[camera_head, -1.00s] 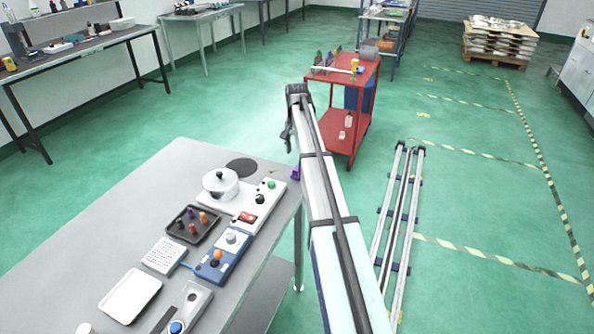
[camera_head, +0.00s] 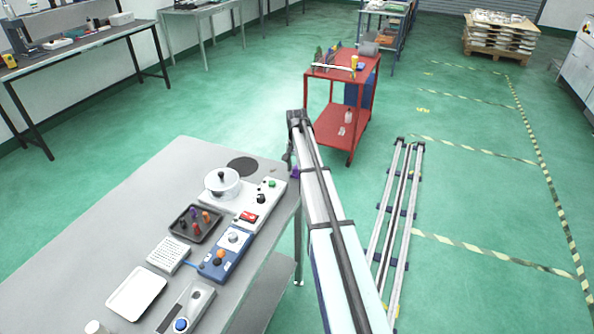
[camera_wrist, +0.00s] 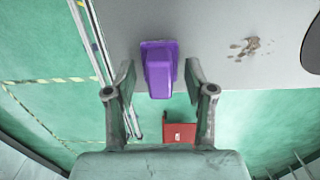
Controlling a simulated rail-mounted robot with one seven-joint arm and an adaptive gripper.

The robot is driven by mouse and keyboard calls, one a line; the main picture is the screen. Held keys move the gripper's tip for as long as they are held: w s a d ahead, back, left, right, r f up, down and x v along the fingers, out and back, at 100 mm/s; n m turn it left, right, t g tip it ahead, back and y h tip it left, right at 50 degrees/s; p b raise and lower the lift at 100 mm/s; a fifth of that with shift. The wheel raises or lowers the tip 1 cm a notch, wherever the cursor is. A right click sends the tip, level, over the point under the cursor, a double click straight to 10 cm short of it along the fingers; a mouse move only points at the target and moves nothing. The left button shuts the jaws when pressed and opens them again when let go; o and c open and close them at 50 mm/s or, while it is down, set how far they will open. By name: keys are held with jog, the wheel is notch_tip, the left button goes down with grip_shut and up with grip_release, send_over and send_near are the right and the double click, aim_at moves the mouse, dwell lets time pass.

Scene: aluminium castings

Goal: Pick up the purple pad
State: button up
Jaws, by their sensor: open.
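The purple pad (camera_wrist: 159,72) lies at the edge of the grey table in the wrist view, partly overhanging the edge. In the head view the purple pad (camera_head: 296,172) shows as a small patch at the table's far right corner, partly hidden by my arm. My gripper (camera_wrist: 157,76) is open, with one finger on each side of the pad in the wrist picture. I cannot tell how far above the pad the fingers are. In the head view my gripper (camera_head: 289,155) is near that corner, mostly hidden behind my arm.
The grey table (camera_head: 110,215) holds a white pot (camera_head: 221,184), a dark tray (camera_head: 195,224) of pegs, a blue control box (camera_head: 226,253) and a white tray (camera_head: 136,293). A red cart (camera_head: 336,125) stands beyond the corner. Rails (camera_head: 398,220) lie on the floor at right.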

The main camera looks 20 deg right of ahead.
aim_at(296, 167)
grip_shut()
jog(key=shift+r, duration=0.1)
notch_tip(296, 167, up, 20)
jog(key=b, duration=0.5)
dwell(0.3)
jog(key=c, duration=0.7)
grip_release()
grip_shut()
jog(key=shift+a, duration=0.1)
